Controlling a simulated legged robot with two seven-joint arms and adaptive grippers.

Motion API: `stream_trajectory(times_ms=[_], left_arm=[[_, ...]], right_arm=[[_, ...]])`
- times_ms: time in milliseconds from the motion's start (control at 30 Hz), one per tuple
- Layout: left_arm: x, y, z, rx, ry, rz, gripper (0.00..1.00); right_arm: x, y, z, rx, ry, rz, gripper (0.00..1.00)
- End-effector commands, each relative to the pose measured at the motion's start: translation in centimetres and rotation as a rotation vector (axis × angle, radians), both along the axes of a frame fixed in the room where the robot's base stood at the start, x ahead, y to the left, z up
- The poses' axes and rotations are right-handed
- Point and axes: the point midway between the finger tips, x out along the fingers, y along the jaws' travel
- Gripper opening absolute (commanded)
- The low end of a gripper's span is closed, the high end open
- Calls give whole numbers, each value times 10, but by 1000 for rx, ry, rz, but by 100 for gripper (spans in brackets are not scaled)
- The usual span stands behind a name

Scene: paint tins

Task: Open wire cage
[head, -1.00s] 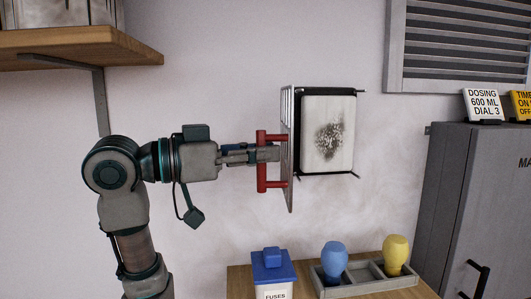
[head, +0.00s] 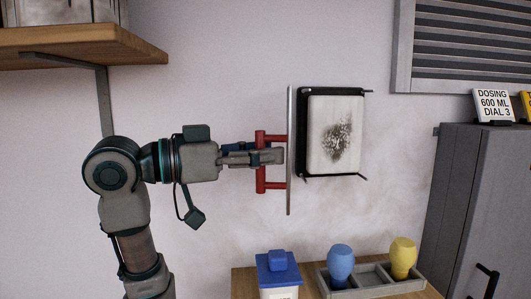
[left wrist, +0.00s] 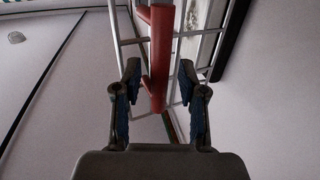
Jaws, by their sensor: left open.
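The wire cage door (head: 290,150) stands swung out from the wall and shows edge-on in the head view. Its red handle (head: 261,162) faces my left arm. Behind it, a black-framed box with a white, soot-stained panel (head: 335,133) is uncovered on the wall. My left gripper (head: 277,156) is at the handle. In the left wrist view its fingers (left wrist: 157,85) are apart, one on each side of the red handle (left wrist: 160,55), with gaps beside it. The cage bars (left wrist: 125,35) show there too. My right gripper is not in view.
Below is a wooden bench with a blue-lidded fuses box (head: 278,270) and a grey tray (head: 372,287) holding a blue bulb (head: 341,262) and a yellow bulb (head: 402,255). A grey cabinet (head: 480,200) stands right. A wooden shelf (head: 80,45) is upper left.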

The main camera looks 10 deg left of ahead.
Motion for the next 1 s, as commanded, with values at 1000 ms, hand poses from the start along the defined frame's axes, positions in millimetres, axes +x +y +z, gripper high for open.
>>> stream_trajectory(times_ms=[1000], left_arm=[[-66, 88, 0, 3, -1, 0, 41]], right_arm=[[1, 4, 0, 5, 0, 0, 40]])
